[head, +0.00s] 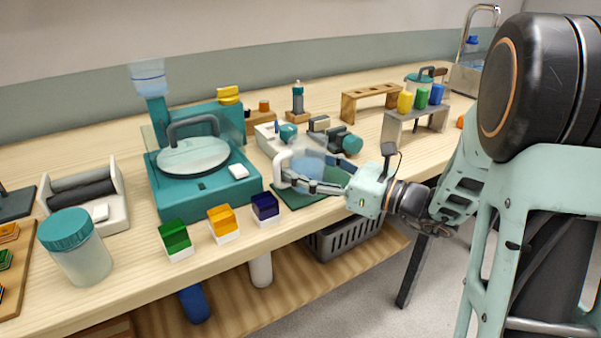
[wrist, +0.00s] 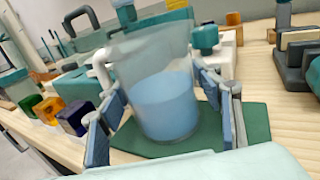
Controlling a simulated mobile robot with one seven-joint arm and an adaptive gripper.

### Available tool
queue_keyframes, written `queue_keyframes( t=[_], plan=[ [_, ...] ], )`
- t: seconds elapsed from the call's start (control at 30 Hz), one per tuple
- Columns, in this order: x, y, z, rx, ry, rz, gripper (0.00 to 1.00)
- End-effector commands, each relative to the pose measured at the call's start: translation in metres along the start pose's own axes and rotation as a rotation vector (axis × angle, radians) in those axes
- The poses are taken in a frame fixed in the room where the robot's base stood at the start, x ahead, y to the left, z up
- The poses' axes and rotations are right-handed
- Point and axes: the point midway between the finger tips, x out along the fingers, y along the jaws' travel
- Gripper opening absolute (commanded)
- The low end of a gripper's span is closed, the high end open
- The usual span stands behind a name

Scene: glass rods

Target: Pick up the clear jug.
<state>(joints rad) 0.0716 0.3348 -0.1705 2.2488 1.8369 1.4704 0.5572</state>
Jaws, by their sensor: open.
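The clear jug (wrist: 165,95) stands upright on a dark green mat (wrist: 240,140) near the front edge of the bench. It holds bluish liquid and has a white handle (wrist: 98,65) on its left. In the head view the jug (head: 308,160) is partly hidden by my gripper (head: 308,181). My gripper also shows in the wrist view (wrist: 165,125). Its fingers are open, one on each side of the jug. The right finger is close to the jug's wall; I cannot tell whether it touches.
A teal machine with a round lid (head: 195,156) stands left of the jug. Green (head: 174,238), yellow (head: 221,222) and dark blue (head: 265,207) blocks line the front edge. A teal-ended device (head: 345,142) sits close behind the jug. A grey rack (head: 415,125) with coloured pieces stands to the right.

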Motion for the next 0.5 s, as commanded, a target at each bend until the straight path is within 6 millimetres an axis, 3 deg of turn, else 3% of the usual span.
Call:
queue_keyframes(
  t=[0.23,0.5],
  plan=[
    [0.0013,-0.0002,0.0006,0.0,0.0,0.0,0.58],
    [0.0011,-0.0001,0.0004,0.0,0.0,0.0,0.29]
  ],
)
